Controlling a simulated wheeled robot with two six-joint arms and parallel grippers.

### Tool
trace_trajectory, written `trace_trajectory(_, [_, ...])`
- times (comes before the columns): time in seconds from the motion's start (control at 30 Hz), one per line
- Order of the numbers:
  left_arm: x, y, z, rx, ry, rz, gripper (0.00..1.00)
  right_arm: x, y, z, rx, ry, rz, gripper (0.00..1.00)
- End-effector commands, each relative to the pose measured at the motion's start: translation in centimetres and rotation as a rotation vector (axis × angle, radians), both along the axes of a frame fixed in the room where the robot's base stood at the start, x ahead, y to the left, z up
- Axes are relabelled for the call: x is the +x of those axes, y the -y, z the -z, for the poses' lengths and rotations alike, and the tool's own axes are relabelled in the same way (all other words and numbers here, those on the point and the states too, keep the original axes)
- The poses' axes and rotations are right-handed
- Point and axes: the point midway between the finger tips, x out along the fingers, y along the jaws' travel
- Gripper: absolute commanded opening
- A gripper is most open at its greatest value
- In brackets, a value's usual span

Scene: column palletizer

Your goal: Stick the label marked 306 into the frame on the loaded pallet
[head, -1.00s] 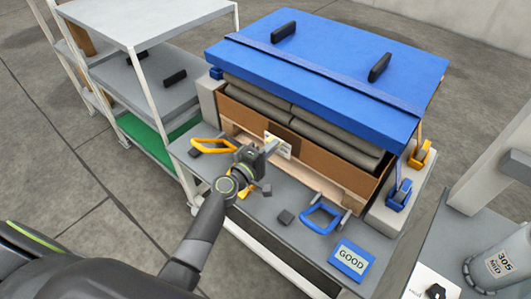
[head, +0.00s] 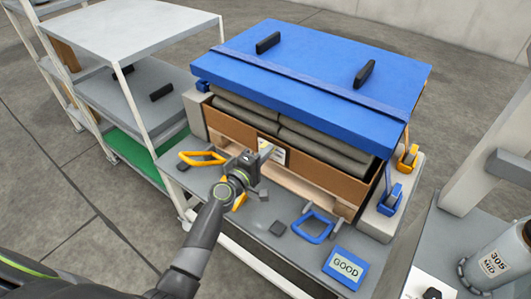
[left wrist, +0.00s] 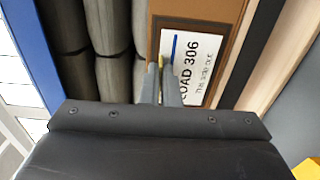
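The label marked 306 (left wrist: 196,62) is a white card with black print and a blue stripe. It also shows in the head view (head: 275,153). A darker brown frame panel (left wrist: 163,29) on the load's cardboard face surrounds or lies behind it. My left gripper (head: 264,153) is at the label's left side. In the left wrist view its fingers (left wrist: 161,85) are close together, with a yellow sliver, apparently the label's tab, between their tips. Whether the label touches the frame cannot be told. My right gripper is in neither view.
A blue lid (head: 310,75) overhangs the load of grey sacks (head: 310,138). A grey ledge in front bears a yellow handle (head: 200,158), a blue handle (head: 313,228) and a GOOD sign (head: 346,267). A shelf rack (head: 150,85) stands left; a 305 canister (head: 495,262) stands right.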

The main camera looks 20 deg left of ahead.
Motion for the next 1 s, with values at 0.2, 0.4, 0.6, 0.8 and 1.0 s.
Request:
trace_trajectory(0.2, [-0.01, 0.0, 0.0, 0.0, 0.0, 0.0, 0.0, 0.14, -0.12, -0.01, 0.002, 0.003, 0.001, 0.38])
trace_trajectory(0.4, [0.1, 0.02, 0.01, 0.0, 0.0, 0.0, 0.0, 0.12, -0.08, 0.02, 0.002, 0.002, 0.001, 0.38])
trace_trajectory(0.6, [0.26, 0.08, 0.02, 0.001, 0.0, 0.0, 0.0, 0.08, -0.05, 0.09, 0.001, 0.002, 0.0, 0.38])
trace_trajectory(0.8, [0.41, 0.14, 0.02, 0.001, 0.0, 0.0, 0.0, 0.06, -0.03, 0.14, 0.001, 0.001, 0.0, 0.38])
trace_trajectory(1.0, [0.56, 0.19, 0.02, 0.0, 0.0, 0.0, 0.0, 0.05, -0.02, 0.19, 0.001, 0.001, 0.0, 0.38])
